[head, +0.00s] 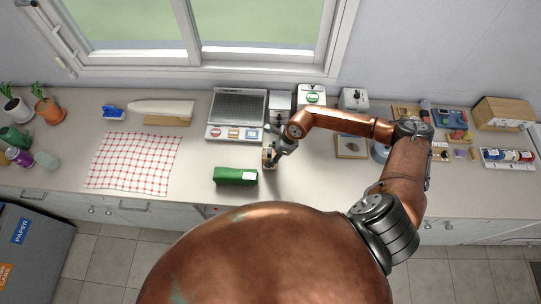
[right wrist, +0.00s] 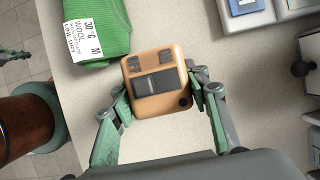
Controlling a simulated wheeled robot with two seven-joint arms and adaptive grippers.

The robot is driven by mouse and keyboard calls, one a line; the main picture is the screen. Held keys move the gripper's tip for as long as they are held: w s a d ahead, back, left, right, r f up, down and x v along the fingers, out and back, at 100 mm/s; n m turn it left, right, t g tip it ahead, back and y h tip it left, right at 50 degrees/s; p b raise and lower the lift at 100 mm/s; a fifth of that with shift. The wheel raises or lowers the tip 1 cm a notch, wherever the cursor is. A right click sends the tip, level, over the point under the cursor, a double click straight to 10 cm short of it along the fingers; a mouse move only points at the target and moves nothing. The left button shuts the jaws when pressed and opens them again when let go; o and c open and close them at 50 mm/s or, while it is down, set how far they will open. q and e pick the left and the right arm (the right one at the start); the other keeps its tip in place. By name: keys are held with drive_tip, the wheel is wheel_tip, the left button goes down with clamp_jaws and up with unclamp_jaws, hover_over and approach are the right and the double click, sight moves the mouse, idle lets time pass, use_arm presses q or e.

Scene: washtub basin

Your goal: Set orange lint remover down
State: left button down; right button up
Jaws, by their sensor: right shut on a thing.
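The orange lint remover (right wrist: 170,62) is a small rounded block with a dark grey panel and a black round button. My right gripper (right wrist: 158,84) is shut on it, with one finger on each side. In the head view my right gripper (head: 272,151) is low over the counter, and the lint remover (head: 267,157) shows small between its fingers. I cannot tell whether it touches the counter. A folded green garment (head: 229,176) with a white label lies just left of it.
A grey device with panels (head: 236,110) stands behind. A red checked cloth (head: 133,162) lies to the left. A framed item (head: 351,145) and several small things are to the right. The counter (head: 300,180) is bare just right of the gripper, and its front edge is close.

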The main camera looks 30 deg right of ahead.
drive_tip(key=shift+f, duration=0.15)
drive_tip(key=o, duration=1.5)
